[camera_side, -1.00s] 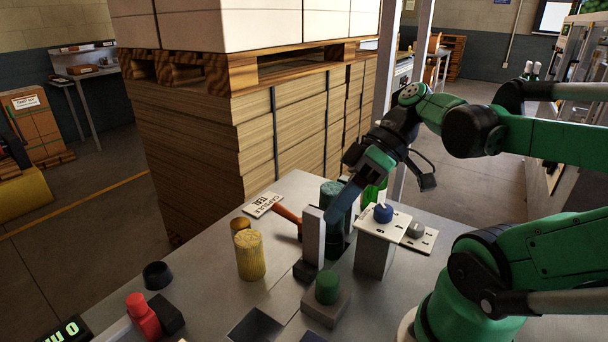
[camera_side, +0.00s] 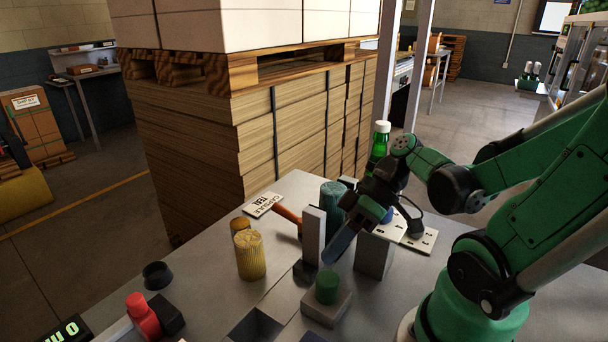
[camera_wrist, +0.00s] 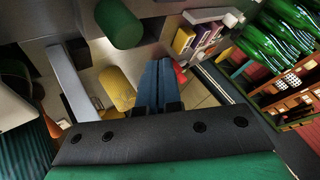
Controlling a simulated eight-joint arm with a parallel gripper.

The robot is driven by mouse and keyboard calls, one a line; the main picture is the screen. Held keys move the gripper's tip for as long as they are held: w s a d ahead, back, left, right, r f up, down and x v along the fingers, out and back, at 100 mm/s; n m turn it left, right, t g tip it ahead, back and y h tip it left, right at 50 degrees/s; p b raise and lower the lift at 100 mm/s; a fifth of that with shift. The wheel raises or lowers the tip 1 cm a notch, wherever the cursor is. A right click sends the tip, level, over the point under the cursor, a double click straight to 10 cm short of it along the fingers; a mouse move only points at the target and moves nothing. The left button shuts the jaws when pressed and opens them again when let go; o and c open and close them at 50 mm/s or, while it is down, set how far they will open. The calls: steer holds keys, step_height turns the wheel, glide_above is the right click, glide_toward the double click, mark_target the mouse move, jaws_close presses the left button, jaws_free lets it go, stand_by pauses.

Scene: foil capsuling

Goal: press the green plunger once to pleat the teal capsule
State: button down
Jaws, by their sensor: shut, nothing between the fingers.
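The green plunger (camera_side: 327,287) stands upright on a low grey block (camera_side: 325,309) at the front of the bench; its top stands above the block. In the wrist view a green cylinder, likely the plunger (camera_wrist: 118,23), shows at the top, left of the fingers. The teal capsule (camera_side: 331,196) is a ribbed cylinder behind the grey upright post, its lower part hidden by the post and my fingers. My gripper (camera_side: 329,257) is shut and empty, its blue fingers slanting down to just above and behind the plunger, apart from it. The fingers also show in the wrist view (camera_wrist: 157,78).
A grey upright post (camera_side: 313,235) stands left of my fingers, a grey pedestal (camera_side: 374,255) right of them. Yellow cylinders (camera_side: 250,256), an orange-handled tool (camera_side: 288,214) and a "CAPSULE TEAL" card (camera_side: 262,204) lie left. A green bottle (camera_side: 380,145) stands behind. A red knob (camera_side: 142,315) is front left.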

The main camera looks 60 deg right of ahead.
mark_target(333, 276)
steer(key=shift+f, duration=0.95)
steer(key=shift+f, duration=0.1)
stand_by(1.4)
steer(key=shift+f, duration=0.35)
stand_by(0.4)
steer(key=shift+r, duration=0.45)
steer(key=shift+r, duration=0.1)
steer(key=shift+r, duration=2.4)
